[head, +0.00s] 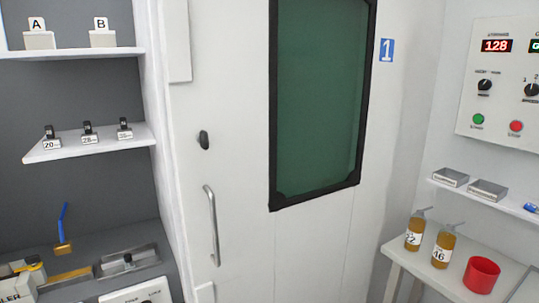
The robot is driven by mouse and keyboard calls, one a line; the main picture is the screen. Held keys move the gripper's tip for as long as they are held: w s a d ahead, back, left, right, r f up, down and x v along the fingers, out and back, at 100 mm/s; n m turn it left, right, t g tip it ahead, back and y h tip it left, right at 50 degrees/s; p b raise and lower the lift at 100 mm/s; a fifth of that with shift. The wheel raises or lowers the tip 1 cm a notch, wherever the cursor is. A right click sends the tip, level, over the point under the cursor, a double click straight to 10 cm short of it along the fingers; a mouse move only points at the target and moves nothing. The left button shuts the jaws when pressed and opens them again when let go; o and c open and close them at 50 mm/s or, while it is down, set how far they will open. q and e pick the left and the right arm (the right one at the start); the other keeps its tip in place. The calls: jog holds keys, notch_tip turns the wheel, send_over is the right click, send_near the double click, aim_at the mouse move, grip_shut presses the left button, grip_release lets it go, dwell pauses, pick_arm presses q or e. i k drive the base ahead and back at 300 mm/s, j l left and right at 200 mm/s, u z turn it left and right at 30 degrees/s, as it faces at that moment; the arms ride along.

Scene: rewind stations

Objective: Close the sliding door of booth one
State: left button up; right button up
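The white door (237,165) of booth one fills the middle of the head view. It has a dark green window (321,95) in a black frame. A long vertical metal handle (212,225) is on its left side, with a small black knob (204,140) above it. A blue sign (387,50) with a white 1 is to the right of the window. I see no open gap along the door, but I cannot tell for sure whether it is fully shut. Neither of my grippers is in view.
At left, shelves (92,143) hold small labelled weights above a cluttered counter (75,290). At right, a control panel (500,80) hangs above a small shelf (490,202). Below, a white table (400,258) holds two amber bottles (443,247) and a red cup (481,275).

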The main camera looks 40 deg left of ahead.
aim_at(247, 240)
jog(key=u, duration=1.15)
jog(key=i+l+z, duration=0.1)
jog(key=l, duration=0.15)
jog(key=l+z, duration=0.15)
jog(key=l, duration=0.15)
jog(key=i, duration=0.05)
